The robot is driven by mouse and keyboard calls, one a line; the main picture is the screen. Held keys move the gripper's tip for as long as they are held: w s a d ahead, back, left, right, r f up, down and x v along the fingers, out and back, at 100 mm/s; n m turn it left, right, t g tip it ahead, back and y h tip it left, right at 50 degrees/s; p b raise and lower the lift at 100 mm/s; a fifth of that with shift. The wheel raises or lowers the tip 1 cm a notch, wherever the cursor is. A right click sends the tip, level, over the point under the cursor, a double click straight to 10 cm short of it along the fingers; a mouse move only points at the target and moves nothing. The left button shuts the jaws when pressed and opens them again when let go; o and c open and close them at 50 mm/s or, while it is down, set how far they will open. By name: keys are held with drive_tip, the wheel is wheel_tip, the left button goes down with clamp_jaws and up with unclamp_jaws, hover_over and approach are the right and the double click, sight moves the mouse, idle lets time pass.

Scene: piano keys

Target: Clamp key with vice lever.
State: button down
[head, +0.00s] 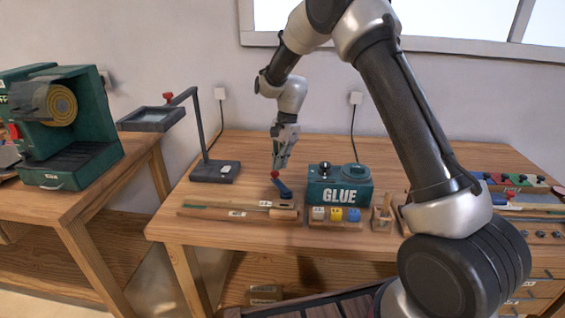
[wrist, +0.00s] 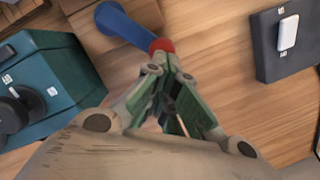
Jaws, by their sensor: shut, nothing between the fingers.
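The vice lever (head: 282,186) is a blue bar with a red knob (head: 275,174), on a small wooden vice block (head: 285,211) near the front of the table. In the wrist view the blue lever (wrist: 124,22) runs from the upper left to its red knob (wrist: 161,46). My gripper (head: 277,165) is shut and empty, pointing down with its fingertips at or just above the red knob; I cannot tell whether they touch. In the wrist view my gripper (wrist: 170,72) hides part of the area below the knob. A long wooden piece (head: 222,212), perhaps the key, lies left of the vice block.
A green glue machine (head: 340,188) stands just right of the lever, with blocks coloured white, blue and yellow (head: 336,215) before it. A dark lamp-like stand (head: 214,171) is at the left. A green machine (head: 62,125) sits on the left table. Bare tabletop lies behind the lever.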

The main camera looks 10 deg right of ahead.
drive_tip(key=shift+s+a+n+g+h, duration=0.15)
drive_tip(key=shift+a+n, duration=0.5)
drive_tip(key=shift+n, duration=0.2)
drive_tip(key=shift+s+a+n+g+h, duration=0.1)
drive_tip(key=shift+a+n+g+h, duration=0.05)
drive_tip(key=shift+a+n, duration=0.6)
drive_tip(key=shift+s+a+n, duration=0.15)
drive_tip(key=shift+a+n, duration=0.1)
drive_tip(key=shift+n, duration=0.25)
drive_tip(key=shift+s+a+n+h, duration=0.35)
drive_tip(key=shift+a+n, duration=0.35)
drive_tip(key=shift+n, duration=0.3)
drive_tip(key=shift+s+a, duration=0.4)
drive_tip(key=shift+a, duration=0.2)
idle(1.0)
